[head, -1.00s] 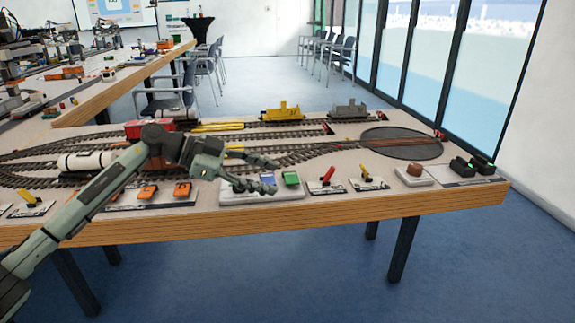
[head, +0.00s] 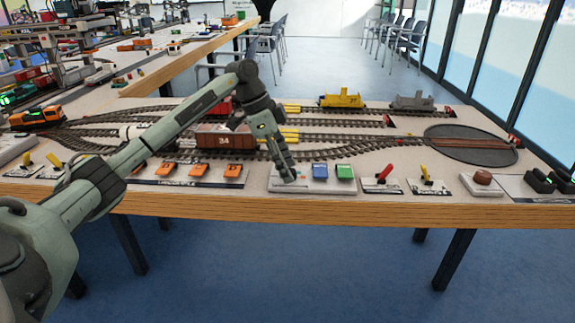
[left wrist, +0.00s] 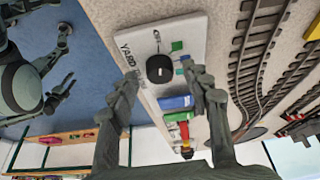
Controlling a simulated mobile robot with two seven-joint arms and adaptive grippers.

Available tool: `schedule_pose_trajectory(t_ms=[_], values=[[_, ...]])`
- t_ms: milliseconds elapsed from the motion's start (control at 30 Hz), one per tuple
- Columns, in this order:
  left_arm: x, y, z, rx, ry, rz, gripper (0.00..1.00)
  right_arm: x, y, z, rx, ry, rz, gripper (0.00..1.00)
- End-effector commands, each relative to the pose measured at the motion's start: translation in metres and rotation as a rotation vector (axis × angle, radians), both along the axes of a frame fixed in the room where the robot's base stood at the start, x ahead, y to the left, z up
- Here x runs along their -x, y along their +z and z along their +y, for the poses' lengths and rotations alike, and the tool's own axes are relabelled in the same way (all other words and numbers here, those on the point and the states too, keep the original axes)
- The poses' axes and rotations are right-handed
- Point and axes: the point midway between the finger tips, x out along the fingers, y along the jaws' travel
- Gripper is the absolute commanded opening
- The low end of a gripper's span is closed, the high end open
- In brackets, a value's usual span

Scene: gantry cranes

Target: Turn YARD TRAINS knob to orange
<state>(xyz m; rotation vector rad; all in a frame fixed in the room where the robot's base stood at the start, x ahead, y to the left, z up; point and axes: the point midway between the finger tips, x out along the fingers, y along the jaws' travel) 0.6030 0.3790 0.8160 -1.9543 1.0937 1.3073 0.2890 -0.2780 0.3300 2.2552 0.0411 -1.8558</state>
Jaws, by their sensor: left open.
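The white YARD panel (left wrist: 142,46) lies below my left gripper (left wrist: 162,72) in the left wrist view; only part of its lettering reads. On it is a round black knob (left wrist: 160,69) with a small pale mark. The knob lies between the two fingertips in that view. The fingers are open, pointing down; I cannot tell whether they touch it. Green and teal patches show beside the knob; no orange patch is visible. In the head view my left gripper (head: 287,174) is over the left part of the panel (head: 310,189) and hides the knob.
A blue block (head: 320,171) and a green block (head: 345,172) sit right of the gripper. A red lever (head: 384,174) and a yellow lever (head: 426,175) stand farther right. Orange pieces (head: 200,169) lie left. A brown wagon (head: 226,141) stands behind on the track.

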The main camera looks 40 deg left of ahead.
Motion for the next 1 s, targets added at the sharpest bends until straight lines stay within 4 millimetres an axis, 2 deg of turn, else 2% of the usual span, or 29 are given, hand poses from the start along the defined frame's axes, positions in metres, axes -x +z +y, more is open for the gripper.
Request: schedule_pose_trajectory(t_ms=[300, 700, 1000], values=[[-0.0008, -0.0039, -0.0011, 0.0, 0.0, -0.001, 0.49, 0.0054, -0.0045, 0.0001, 0.0, 0.002, 0.008, 0.4], [-0.0008, -0.0035, -0.0012, 0.001, -0.001, -0.001, 0.0, 0.0025, -0.0027, 0.0007, 0.0, 0.002, 0.004, 0.4], [-0.0014, -0.0024, -0.0012, 0.001, -0.036, -0.002, 0.0, -0.0021, -0.001, 0.0009, 0.0, 0.002, -0.002, 0.4]])
